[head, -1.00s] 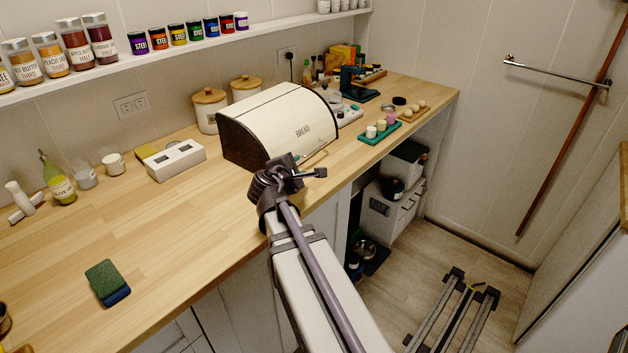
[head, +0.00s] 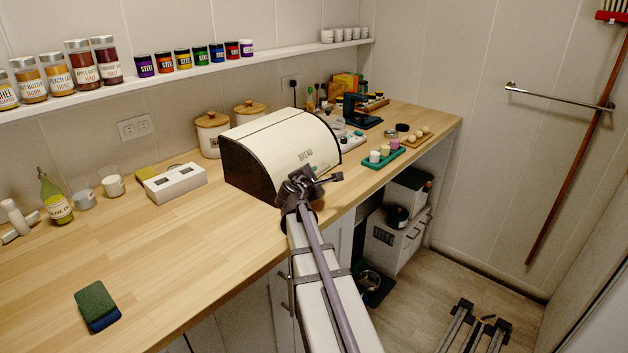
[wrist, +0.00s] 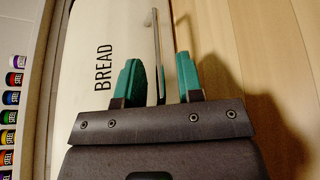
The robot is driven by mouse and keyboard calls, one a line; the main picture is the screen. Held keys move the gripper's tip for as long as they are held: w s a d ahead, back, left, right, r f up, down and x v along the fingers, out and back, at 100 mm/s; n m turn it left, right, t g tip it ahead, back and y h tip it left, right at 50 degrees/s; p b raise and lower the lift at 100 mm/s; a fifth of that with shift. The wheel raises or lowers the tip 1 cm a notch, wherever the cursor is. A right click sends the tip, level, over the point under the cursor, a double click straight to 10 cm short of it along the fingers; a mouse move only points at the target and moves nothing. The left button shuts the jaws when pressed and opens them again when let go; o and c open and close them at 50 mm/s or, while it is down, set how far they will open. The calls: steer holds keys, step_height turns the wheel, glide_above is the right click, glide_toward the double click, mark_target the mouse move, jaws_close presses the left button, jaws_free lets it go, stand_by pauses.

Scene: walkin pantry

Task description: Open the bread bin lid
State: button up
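The bread bin (head: 250,172) stands on the wooden counter with dark side panels and a curved cream lid (head: 280,133) marked BREAD. The lid is down. My gripper (head: 312,181) is at the bin's lower front edge, and its fingertips are hidden in the head view. In the wrist view, my gripper (wrist: 158,65) has two green fingers standing apart. The lid's thin metal handle bar (wrist: 155,40) runs between them, with a gap visible on each side. I cannot tell how deep the bar sits between the fingers.
A white two-slot box (head: 175,183) and two wooden-lidded canisters (head: 211,135) stand left of and behind the bin. A green tray of small cups (head: 384,157) lies to its right. A jar shelf (head: 200,68) runs above. The front left counter is clear except for a sponge (head: 97,305).

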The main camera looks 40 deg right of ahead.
steer(key=shift+s, duration=0.1)
jaws_close()
stand_by(0.4)
steer(key=shift+r+p, duration=0.25)
steer(key=shift+p, duration=0.1)
steer(key=shift+r, duration=0.1)
